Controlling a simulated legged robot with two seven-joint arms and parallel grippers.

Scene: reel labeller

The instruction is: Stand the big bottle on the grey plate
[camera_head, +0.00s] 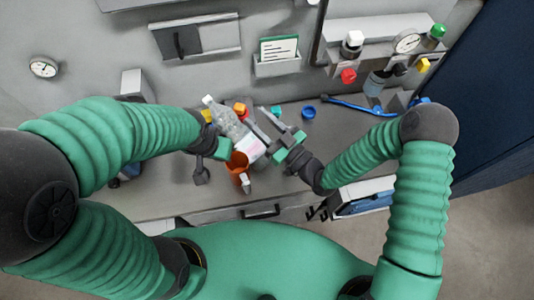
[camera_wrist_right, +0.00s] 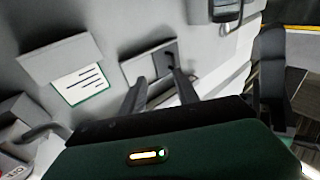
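The big bottle (camera_head: 230,122) is clear, with a white cap and a pale pink label. In the head view it leans or lies on the bench between my grippers, cap toward the upper left; which of the two I cannot tell. My right gripper (camera_head: 259,123) is just right of it with fingers apart. In the right wrist view this gripper (camera_wrist_right: 158,88) is open with nothing between its fingers. My left gripper (camera_head: 208,147) is left of the bottle's lower part; its fingers are too unclear to judge. I cannot make out the grey plate for certain.
The bench right of centre has free room.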

